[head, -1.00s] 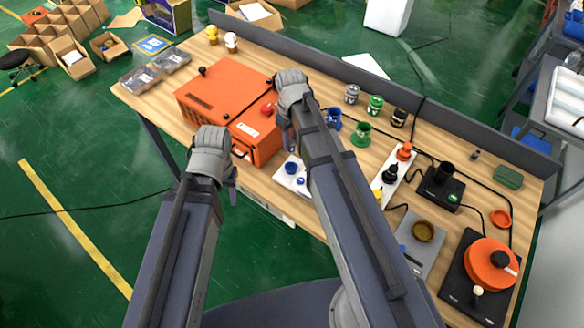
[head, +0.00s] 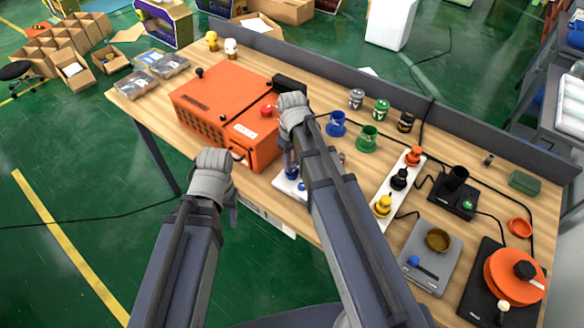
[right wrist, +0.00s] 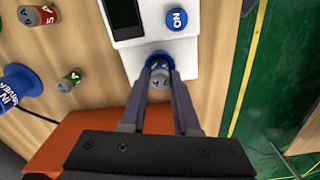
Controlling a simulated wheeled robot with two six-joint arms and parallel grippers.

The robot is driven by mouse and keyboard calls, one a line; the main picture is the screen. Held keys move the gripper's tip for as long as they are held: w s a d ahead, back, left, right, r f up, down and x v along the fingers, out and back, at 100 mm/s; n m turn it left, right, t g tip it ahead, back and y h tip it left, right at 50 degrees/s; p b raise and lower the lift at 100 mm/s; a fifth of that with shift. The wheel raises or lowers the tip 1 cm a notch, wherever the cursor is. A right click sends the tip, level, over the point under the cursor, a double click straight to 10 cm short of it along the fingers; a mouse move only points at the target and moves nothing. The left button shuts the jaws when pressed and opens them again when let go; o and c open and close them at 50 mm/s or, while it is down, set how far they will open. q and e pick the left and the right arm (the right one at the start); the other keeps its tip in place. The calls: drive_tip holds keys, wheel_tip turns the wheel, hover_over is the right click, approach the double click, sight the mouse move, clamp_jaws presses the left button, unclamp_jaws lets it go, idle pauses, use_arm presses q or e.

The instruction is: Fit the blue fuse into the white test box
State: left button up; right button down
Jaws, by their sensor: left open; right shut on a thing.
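The white test box (right wrist: 130,52) has a dark display and a blue ON button (right wrist: 177,18); in the head view the box (head: 283,185) lies at the table's near edge, partly hidden by my right arm. My right gripper (right wrist: 160,80) is shut on the grey-bodied blue fuse (right wrist: 159,80), over the box's blue round socket (right wrist: 158,58). The fuse lines up with the socket, but I cannot tell how deep it sits. In the head view my right gripper (head: 291,170) is over the box. My left gripper (head: 232,195) is open and empty, off the table's near edge.
An orange machine (head: 225,105) stands left of the box. Small red-marked (right wrist: 40,14) and green (right wrist: 69,79) cylinders lie nearby. A scale (head: 430,255) is at right.

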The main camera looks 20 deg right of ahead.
sight(292, 163)
use_arm(q)
drive_tip(key=shift+f, duration=0.2)
use_arm(e)
drive_tip(key=shift+f, duration=0.2)
drive_tip(key=shift+f, duration=0.1)
drive_tip(key=shift+f, duration=0.3)
use_arm(q)
drive_tip(key=shift+f, duration=0.35)
use_arm(e)
drive_tip(key=c, duration=0.6)
unclamp_jaws()
drive_tip(key=shift+c, duration=0.2)
use_arm(q)
drive_tip(key=shift+r, duration=0.1)
use_arm(e)
drive_tip(key=shift+r, duration=0.15)
wheel_tip(292, 163, up, 13)
drive_tip(key=p, duration=1.2)
use_arm(q)
wheel_tip(292, 163, up, 12)
drive_tip(key=shift+r, duration=0.25)
use_arm(e)
drive_tip(key=s+a+m+h, duration=0.1)
drive_tip(key=s+a, duration=0.9)
drive_tip(key=s, duration=0.4)
drive_tip(key=shift+s+a+f, duration=0.15)
drive_tip(key=shift+a+f, duration=0.05)
drive_tip(key=shift+a, duration=0.05)
